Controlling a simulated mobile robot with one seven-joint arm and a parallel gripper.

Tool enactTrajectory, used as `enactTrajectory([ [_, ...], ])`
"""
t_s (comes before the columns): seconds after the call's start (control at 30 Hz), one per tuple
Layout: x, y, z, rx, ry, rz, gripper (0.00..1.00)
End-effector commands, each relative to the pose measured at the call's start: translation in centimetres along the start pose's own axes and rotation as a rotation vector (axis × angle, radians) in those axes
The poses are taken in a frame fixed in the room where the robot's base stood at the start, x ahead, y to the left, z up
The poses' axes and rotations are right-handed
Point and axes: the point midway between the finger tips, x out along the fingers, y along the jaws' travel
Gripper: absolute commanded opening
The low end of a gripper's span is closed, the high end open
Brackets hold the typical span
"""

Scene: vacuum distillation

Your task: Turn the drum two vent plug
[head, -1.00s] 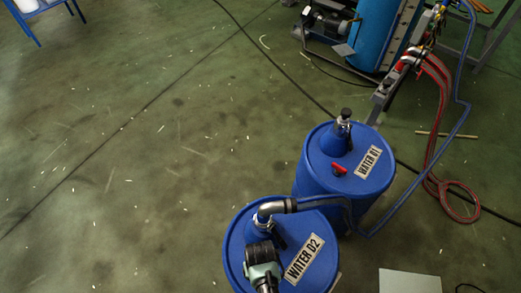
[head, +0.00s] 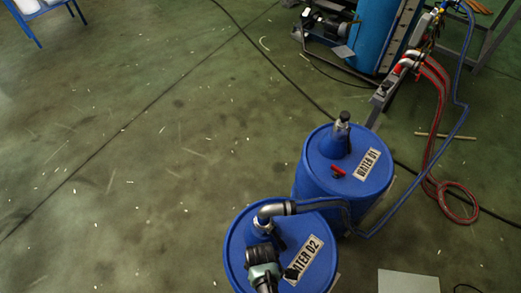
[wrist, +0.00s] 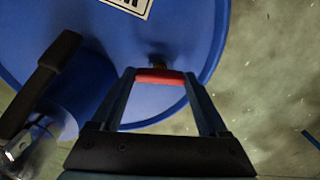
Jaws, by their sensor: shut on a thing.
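The drum two vent plug (wrist: 160,77) shows in the wrist view as a red bar near the rim of the blue drum. My gripper (wrist: 160,73) is shut on it, with one finger at each end of the red bar. Drum two (head: 236,238), labelled WATER 02, stands at the bottom of the head view, and its blue top (wrist: 190,30) fills the upper wrist view. In the head view my arm covers part of the drum top and hides the plug. How far the plug is turned cannot be told.
A metal elbow fitting (head: 272,210) with a blue hose rises from drum two. A black lever (wrist: 40,85) stands left of my gripper. Drum one (head: 318,180), with its own red plug (head: 338,171), stands close behind. Floor to the left is clear.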

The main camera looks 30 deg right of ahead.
Motion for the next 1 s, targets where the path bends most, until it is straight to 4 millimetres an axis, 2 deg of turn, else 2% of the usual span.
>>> enactTrajectory([
  [0.4,-0.01,0.0,-0.03,-0.19,0.0,0.0,0.22],
  [0.97,-0.01,0.01,-0.03,-0.216,0.0,0.0,0.22],
  [1.0,-0.01,0.01,-0.03,-0.216,0.0,0.0,0.85],
])
